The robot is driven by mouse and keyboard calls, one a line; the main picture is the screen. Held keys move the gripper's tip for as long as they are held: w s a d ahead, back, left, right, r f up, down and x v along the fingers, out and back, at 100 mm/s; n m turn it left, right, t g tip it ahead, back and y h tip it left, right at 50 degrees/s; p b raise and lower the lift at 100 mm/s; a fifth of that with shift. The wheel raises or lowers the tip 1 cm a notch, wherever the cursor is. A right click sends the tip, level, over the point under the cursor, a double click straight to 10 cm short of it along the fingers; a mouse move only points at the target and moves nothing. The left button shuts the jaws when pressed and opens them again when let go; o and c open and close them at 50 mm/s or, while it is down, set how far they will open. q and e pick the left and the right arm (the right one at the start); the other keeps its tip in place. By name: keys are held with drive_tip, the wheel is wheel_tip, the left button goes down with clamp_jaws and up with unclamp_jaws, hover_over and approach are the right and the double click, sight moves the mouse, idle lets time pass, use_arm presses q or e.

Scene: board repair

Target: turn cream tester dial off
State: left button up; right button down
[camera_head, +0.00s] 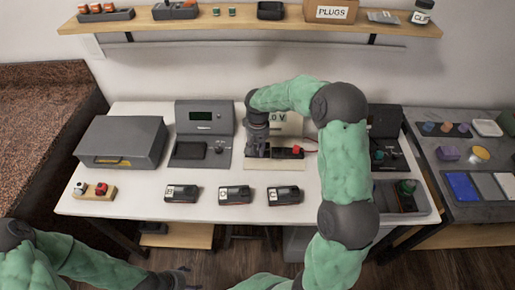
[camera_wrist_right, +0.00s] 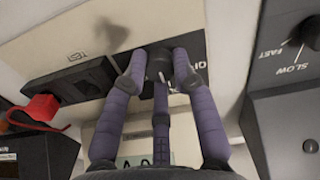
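The cream tester stands in the middle of the white table, its upright display (camera_head: 285,118) partly hidden by my right arm. Its cream base (camera_head: 262,165) lies in front. My right gripper (camera_head: 257,152) points down over the left part of this base. In the right wrist view, the dark dial (camera_wrist_right: 159,64) with a small pale pointer mark sits on a black labelled panel. My right fingertips (camera_wrist_right: 160,70) are around the dial and look closed against its sides. The panel lettering is partly covered. My left gripper (camera_head: 177,279) is low at the bottom edge, away from the table.
A dark tester (camera_head: 205,120) stands to the left and another dark device (camera_head: 388,150) to the right. Several labelled meters (camera_head: 235,195) line the table front. A grey oven-like box (camera_head: 122,140) stands far left.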

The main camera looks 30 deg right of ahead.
idle(0.3)
drive_tip(key=n+p, duration=0.2)
drive_tip(key=shift+r+p, duration=0.15)
drive_tip(key=shift+p, duration=0.25)
drive_tip(key=n+p, duration=0.2)
drive_tip(key=n, duration=0.1)
drive_tip(key=n+p, duration=0.3)
drive_tip(key=n, duration=0.1)
drive_tip(key=shift+p, duration=0.35)
drive_tip(key=shift+n+p, duration=0.8)
drive_tip(key=shift+n, duration=0.6)
drive_tip(key=shift+f, duration=0.2)
drive_tip(key=c, duration=1)
unclamp_jaws()
